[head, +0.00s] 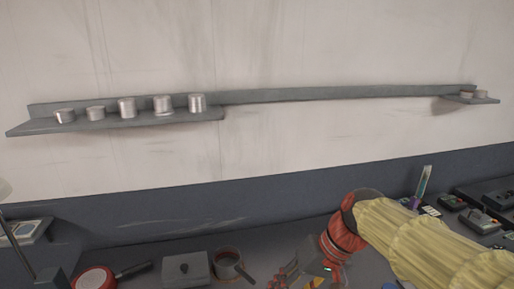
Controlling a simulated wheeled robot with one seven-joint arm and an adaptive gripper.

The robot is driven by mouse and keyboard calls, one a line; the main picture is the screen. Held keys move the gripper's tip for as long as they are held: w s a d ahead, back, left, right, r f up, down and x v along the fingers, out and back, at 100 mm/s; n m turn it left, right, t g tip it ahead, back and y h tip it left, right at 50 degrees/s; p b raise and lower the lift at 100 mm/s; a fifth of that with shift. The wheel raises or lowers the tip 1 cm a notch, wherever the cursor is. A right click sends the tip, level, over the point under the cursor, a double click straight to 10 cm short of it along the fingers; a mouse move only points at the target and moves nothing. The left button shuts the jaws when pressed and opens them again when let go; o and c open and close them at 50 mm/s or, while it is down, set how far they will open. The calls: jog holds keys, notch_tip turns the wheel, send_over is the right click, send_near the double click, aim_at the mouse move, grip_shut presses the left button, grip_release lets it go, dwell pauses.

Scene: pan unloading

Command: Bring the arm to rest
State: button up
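My arm (425,240), in a pale yellow sleeve, reaches in from the lower right of the head view. Its red wrist (345,235) bends down over the dark worktop. The end with my gripper (327,268) points down near the bottom edge. Its fingers cannot be made out, so I cannot tell whether it is open or shut. No held object can be seen.
A grey wall shelf (170,119) carries several metal tins on the left and small ones far right. On the worktop are a red pan (95,278), a grey box (187,268), a small pot (228,263) and, at right, several dark devices (485,221). Loose tools lie near my wrist.

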jog(key=s+d+t+h, duration=0.5)
jog(key=s+d, duration=0.5)
jog(key=d, duration=0.2)
jog(key=shift+s+d+f+m, duration=0.25)
jog(key=shift+s+f+m, duration=0.1)
jog(key=shift+m, duration=0.05)
